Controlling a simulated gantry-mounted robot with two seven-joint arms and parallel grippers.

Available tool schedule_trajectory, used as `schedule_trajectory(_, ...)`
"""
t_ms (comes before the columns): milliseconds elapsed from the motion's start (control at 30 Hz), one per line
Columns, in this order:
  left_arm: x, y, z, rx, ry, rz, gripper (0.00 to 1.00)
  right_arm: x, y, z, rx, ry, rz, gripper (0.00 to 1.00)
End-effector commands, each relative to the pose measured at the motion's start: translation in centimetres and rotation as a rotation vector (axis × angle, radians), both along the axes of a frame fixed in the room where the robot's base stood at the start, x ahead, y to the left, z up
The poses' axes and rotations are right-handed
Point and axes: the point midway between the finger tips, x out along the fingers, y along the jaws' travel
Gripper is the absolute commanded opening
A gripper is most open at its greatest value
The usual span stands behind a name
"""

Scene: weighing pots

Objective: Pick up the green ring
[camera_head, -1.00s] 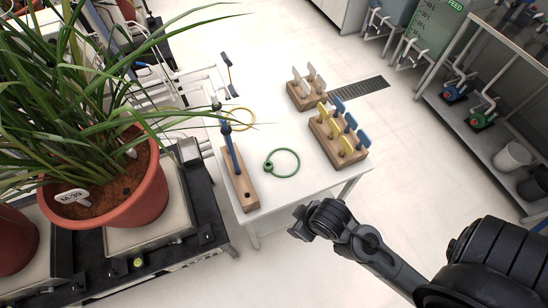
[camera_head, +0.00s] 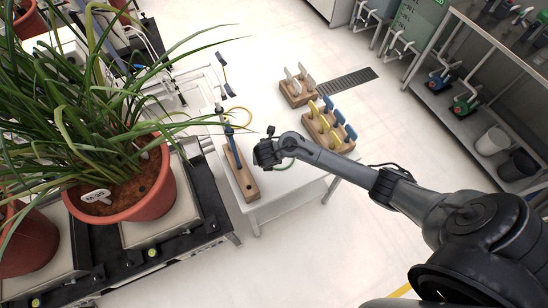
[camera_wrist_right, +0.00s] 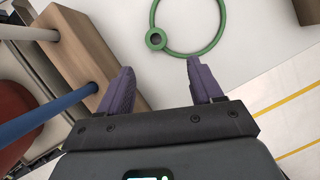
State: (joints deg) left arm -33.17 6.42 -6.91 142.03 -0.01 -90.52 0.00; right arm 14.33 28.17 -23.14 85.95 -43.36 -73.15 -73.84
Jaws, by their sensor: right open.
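The green ring (camera_wrist_right: 222,42) lies flat on the white table in the right wrist view, with a small round eyelet on its lower left side. In the head view only part of the green ring (camera_head: 288,164) shows; my right arm hides the rest. My right gripper (camera_wrist_right: 160,78) is open, and its two purple fingers point toward the ring's eyelet side. The ring lies just beyond the fingertips, and nothing is between them. In the head view my right gripper (camera_head: 264,153) is over the table, close to the wooden peg block. My left gripper is not in view.
A wooden block (camera_head: 240,176) with a blue post stands left of the ring; it is close beside the left finger in the wrist view (camera_wrist_right: 92,50). A yellow ring (camera_head: 238,117) and wooden racks (camera_head: 326,134) of coloured tags are on the table (camera_head: 290,190). Potted plants (camera_head: 125,190) stand at left.

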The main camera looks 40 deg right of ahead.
Motion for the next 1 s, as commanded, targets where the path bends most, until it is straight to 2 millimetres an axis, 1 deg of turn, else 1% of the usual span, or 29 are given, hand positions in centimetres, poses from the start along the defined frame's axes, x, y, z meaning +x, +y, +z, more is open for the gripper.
schedule_trajectory(33, 0.0, 0.0, -0.6, 0.0, 0.0, 0.0, 0.49, 0.3, -0.4, -1.0, -0.006, 0.004, 0.006, 0.65)
schedule_trajectory(100, 0.0, 0.0, -1.1, 0.001, 0.0, -0.001, 0.49, 0.6, -0.7, -1.9, -0.007, 0.005, 0.006, 0.65)
schedule_trajectory(233, 0.0, 0.1, -1.8, 0.005, -0.001, -0.003, 0.49, 1.1, -1.0, -3.4, -0.004, 0.003, 0.004, 0.65)
schedule_trajectory(533, 0.0, 0.3, -2.4, 0.013, 0.0, -0.008, 0.49, 1.8, -1.4, -4.9, -0.003, 0.001, 0.003, 0.65)
schedule_trajectory(800, -0.1, 0.3, -3.7, 0.013, 0.0, -0.007, 0.49, 3.4, -2.2, -7.8, -0.003, 0.003, 0.002, 0.65)
schedule_trajectory(1000, 0.0, 0.2, -4.1, 0.008, 0.0, -0.005, 0.49, 3.8, -2.6, -8.8, -0.004, 0.001, 0.003, 0.65)
